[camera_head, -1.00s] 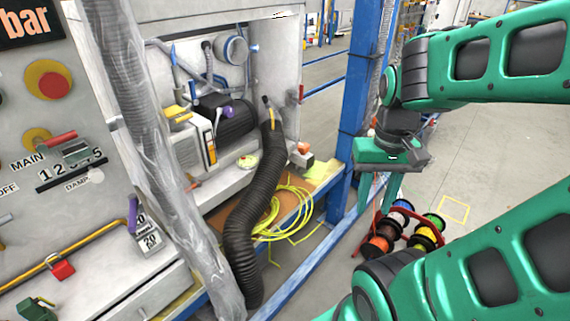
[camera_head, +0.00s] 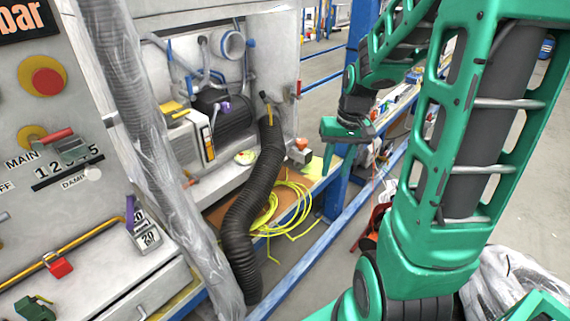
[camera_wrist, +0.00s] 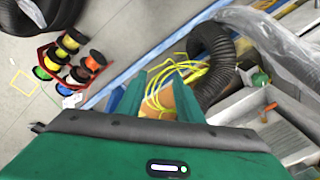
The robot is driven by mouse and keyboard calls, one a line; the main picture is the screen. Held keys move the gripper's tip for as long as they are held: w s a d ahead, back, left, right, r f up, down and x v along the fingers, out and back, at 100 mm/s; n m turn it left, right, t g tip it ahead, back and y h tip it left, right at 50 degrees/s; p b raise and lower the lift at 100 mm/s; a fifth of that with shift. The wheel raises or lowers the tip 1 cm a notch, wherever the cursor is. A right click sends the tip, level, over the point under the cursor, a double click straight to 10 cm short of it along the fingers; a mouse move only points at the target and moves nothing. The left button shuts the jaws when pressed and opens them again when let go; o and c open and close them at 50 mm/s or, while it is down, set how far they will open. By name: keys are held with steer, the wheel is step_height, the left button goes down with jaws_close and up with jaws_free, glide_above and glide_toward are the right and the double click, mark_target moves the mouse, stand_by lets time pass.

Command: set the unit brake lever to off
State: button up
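No lever carries a readable brake label, so I cannot tell which one is the unit brake lever. On the panel at left in the head view are a red-handled lever (camera_head: 52,136) near "MAIN" and a purple-handled lever (camera_head: 130,212) beside a "20" plate. A smaller purple handle (camera_head: 222,107) shows inside the open cabinet. My gripper (camera_head: 330,157) hangs right of the cabinet opening, apart from all of these. In the wrist view my gripper (camera_wrist: 150,95) has its two green fingers spread, with nothing between them. An orange-red handle (camera_wrist: 270,107) shows at right there.
A thick black corrugated hose (camera_head: 256,190) runs down in front of the cabinet, beside a plastic-wrapped pipe (camera_head: 150,165). A yellow cable coil (camera_head: 288,200) lies on the shelf. A blue post (camera_head: 335,190) stands near my gripper. Cable spools (camera_wrist: 72,62) sit on the floor.

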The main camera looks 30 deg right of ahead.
steer(key=w+d+f+m+t+y, duration=0.25)
steer(key=w+f+t+y, duration=0.35)
steer(key=w+f, duration=1.5)
steer(key=w+d+f+m+t+h, duration=0.1)
steer(key=w+d+f+m+t, duration=0.4)
steer(key=w+d+m+t, duration=0.35)
steer(key=w+a+f+n, duration=0.2)
steer(key=w+a, duration=0.1)
steer(key=w, duration=0.8)
steer(key=shift+a+g, duration=0.2)
steer(key=shift+g, duration=0.15)
steer(key=shift+c, duration=0.6)
jaws_close()
